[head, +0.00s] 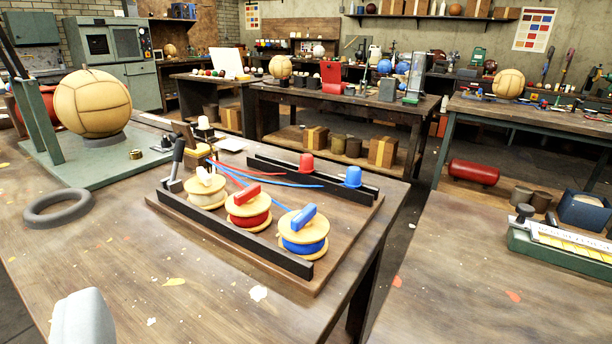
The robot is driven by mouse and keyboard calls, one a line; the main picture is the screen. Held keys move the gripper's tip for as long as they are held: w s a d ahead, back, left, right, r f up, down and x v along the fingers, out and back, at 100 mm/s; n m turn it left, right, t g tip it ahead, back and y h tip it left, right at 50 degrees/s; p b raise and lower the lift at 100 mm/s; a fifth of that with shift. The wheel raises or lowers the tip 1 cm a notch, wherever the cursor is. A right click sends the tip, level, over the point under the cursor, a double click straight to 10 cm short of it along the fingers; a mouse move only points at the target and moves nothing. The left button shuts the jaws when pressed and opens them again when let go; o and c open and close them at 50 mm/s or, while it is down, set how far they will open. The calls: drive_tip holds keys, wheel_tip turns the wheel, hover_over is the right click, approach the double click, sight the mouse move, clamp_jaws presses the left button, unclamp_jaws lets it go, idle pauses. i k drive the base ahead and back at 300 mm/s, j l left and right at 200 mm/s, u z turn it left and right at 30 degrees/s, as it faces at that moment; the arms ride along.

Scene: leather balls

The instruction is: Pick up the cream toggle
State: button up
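The cream toggle (208,176) is a small pale bar on top of the spool wound with cream thread (206,198). This spool is the leftmost of three on a wooden board. A red toggle (246,193) sits on the red spool (249,212) beside it, and a blue toggle (303,216) sits on the blue spool (303,241). A pale grey rounded part at the bottom left looks like part of my gripper (83,318). It is well short of the spools and touches none of them. The rest of my gripper is out of frame.
Black rails (232,234) run along the board, and a dark lever (177,160) stands close left of the cream spool. A grey ring (58,208) and a leather ball (92,103) on a green stand are left. The table front is mostly clear.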

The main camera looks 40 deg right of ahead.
sight(203, 121)
drive_tip(key=k, duration=0.5)
drive_tip(key=k+z, duration=0.45)
drive_tip(key=k+l+z, duration=0.2)
drive_tip(key=z, duration=0.3)
drive_tip(key=i+j+z, duration=0.15)
drive_tip(key=j+z, duration=0.15)
drive_tip(key=i+j+z, duration=0.1)
drive_tip(key=j+z, duration=0.2)
drive_tip(key=j, duration=0.15)
drive_tip(key=i+j+z, duration=0.1)
drive_tip(key=j+z, duration=0.25)
drive_tip(key=i+j, duration=0.1)
drive_tip(key=j, duration=0.55)
drive_tip(key=i+j, duration=0.1)
drive_tip(key=j, duration=0.6)
drive_tip(key=i+j, duration=0.1)
drive_tip(key=j, duration=1.25)
drive_tip(key=i+j, duration=0.15)
drive_tip(key=j, duration=0.5)
drive_tip(key=i+j, duration=0.1)
drive_tip(key=j, duration=0.55)
drive_tip(key=i+j, duration=0.1)
drive_tip(key=j, duration=0.6)
